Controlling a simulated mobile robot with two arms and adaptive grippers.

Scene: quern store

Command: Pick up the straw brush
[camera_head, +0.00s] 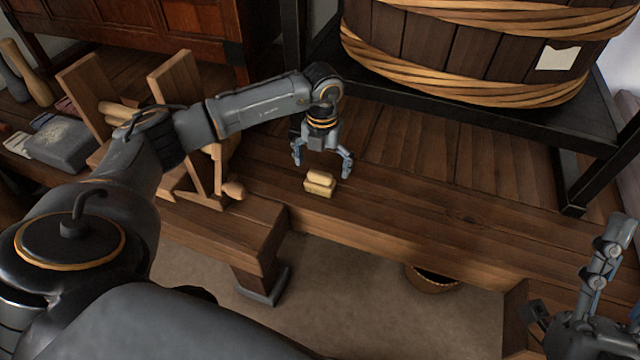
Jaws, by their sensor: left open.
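A small pale yellow block-like object, which looks like the straw brush (320,184), lies on the wooden bench near its front edge. My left gripper (321,167) points down just above and behind it, with its two fingers spread apart. Nothing is between the fingertips; I cannot tell the exact height gap to the brush. Part of my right gripper (598,275) shows at the lower right edge, away from the brush. It is cut off by the frame, so its opening is unclear.
A large wooden tub (470,45) with straw-coloured hoops stands on a dark frame (580,155) behind. A wooden stand (190,100) and a grey block (65,142) are at the left. A basket (432,281) sits below the bench. The bench (440,215) right of the brush is clear.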

